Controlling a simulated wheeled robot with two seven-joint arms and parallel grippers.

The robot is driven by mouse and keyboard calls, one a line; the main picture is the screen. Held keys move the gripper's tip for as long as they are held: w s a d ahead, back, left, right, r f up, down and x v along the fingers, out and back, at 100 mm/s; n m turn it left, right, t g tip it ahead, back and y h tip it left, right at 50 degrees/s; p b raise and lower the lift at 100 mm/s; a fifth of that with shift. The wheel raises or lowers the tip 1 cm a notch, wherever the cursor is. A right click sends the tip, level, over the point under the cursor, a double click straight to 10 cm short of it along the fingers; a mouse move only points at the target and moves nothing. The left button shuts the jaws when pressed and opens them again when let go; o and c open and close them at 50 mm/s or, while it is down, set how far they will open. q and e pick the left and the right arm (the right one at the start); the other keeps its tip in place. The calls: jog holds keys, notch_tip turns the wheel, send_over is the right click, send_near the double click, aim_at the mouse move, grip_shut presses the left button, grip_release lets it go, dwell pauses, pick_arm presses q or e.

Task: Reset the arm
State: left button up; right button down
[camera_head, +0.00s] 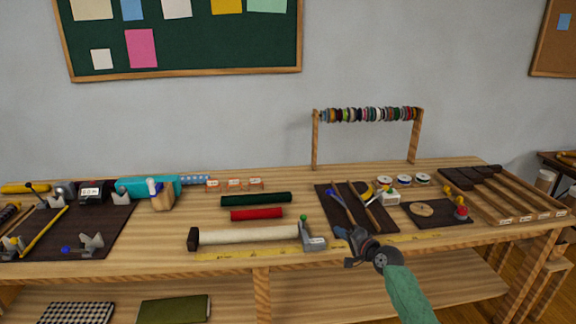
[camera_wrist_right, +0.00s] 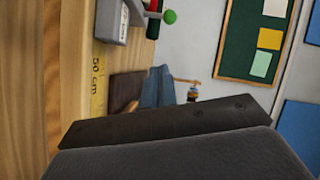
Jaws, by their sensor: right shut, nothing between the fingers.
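My right gripper (camera_head: 351,248) is shut and empty. In the head view it is above the front part of the wooden workbench (camera_head: 150,237), just right of a small grey tool with a green knob (camera_head: 313,241). Its arm comes in from the bottom right. In the right wrist view the dark finger parts (camera_wrist_right: 170,125) fill the lower picture, and the bench stands on its side at the left. My left gripper is not in view.
A yellow measuring tape (camera_head: 228,255) lies along the bench front. A cream roll (camera_head: 248,235), a red roll (camera_head: 257,213) and a dark tool mat (camera_head: 378,221) lie near the gripper. A spool rack (camera_head: 316,140) stands behind. The space in front of the bench looks clear.

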jog(key=s+a+f+n+g+h, duration=0.2)
jog(key=s+f, duration=0.5)
jog(key=s, duration=1.1)
jog(key=s+a+f+n+g+h, duration=0.2)
jog(key=s+f, duration=0.6)
jog(key=s, duration=1.1)
jog(key=s+a+f+n+g+h, duration=0.2)
jog(key=s+a+f+n+g, duration=0.3)
jog(key=s, duration=1.3)
notch_tip(320, 180, down, 2)
jog(key=n+g, duration=0.1)
jog(key=g, duration=0.3)
jog(key=shift+s+a+f+h, duration=0.15)
jog(key=shift+a+f+h, duration=0.1)
jog(key=shift+h, duration=0.15)
jog(key=shift+d, duration=0.1)
